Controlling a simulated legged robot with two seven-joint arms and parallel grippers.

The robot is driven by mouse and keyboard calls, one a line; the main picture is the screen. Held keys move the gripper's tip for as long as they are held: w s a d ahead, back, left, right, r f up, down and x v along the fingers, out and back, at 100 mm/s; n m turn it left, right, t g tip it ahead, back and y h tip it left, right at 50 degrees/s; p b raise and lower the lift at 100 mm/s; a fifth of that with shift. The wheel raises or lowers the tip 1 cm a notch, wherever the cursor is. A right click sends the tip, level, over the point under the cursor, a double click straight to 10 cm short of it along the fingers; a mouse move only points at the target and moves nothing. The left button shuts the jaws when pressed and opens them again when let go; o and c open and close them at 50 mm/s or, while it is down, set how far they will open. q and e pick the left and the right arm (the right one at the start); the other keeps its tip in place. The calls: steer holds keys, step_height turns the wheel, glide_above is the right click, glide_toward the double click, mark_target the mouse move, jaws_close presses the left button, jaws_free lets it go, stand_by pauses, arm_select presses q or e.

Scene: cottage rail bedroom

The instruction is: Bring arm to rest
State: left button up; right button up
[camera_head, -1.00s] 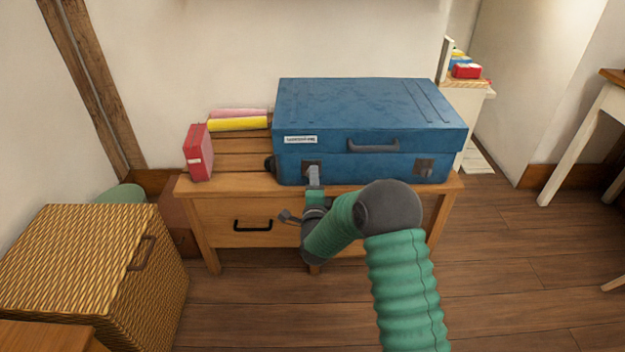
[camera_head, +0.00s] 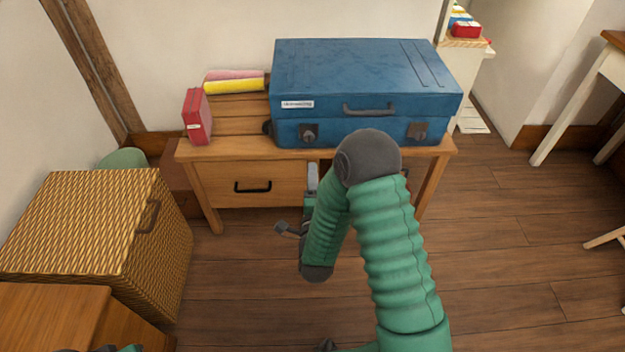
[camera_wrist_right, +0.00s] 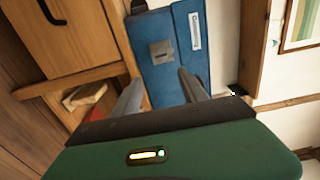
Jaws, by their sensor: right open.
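My right arm comes in from the bottom and bends at a dark elbow. My right gripper (camera_head: 312,180) is in front of the drawer bench (camera_head: 230,170), low by its front edge, apart from the blue suitcase (camera_head: 365,85). In the right wrist view its two fingers (camera_wrist_right: 160,92) are spread with nothing between them. The suitcase lies closed on the bench; its blue front and a latch (camera_wrist_right: 162,50) show beyond the fingers. My left gripper is not visible; only small dark and green parts show at the bottom edge.
A wicker chest (camera_head: 90,220) and wooden cabinet (camera_head: 50,315) stand at left. The floor (camera_head: 510,260) at right is mostly open.

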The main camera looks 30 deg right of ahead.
steer(key=shift+v, duration=1.25)
steer(key=shift+w, duration=0.1)
steer(key=s+a+f+n+g+y, duration=0.1)
steer(key=a+f+n+g+y, duration=0.3)
steer(key=a+n+y, duration=0.75)
steer(key=s+a+r+n+g+h+p, duration=0.1)
steer(key=s+r+n+g+h, duration=0.1)
steer(key=s+n+g, duration=0.95)
steer(key=s+r+t+p, duration=0.1)
steer(key=s+r+p, duration=0.1)
steer(key=r+p, duration=1.7)
steer(key=s+r+n+t+p, duration=0.1)
steer(key=s+r+t+p, duration=0.1)
steer(key=r+p, duration=1.7)
steer(key=shift+s, duration=0.25)
